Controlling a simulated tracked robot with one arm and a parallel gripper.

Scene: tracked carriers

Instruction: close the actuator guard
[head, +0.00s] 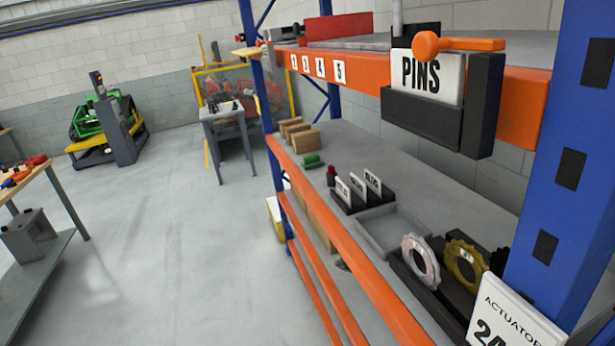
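A white sign (510,318) reading "ACTUATOR" and "24" stands at the lower right, cut off by the picture edge. No guard that I can make out as the actuator guard shows in the head view. My gripper is not in view.
A blue and orange rack fills the right, with its blue upright (570,165) close by. A black holder (482,105) with a "PINS" sign (428,75) and an orange mallet-like thing (426,45) sits on its upper beam. Gears (420,262), a grey tray (385,232) and boxes (306,141) line the lower shelf. The floor (180,240) is clear.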

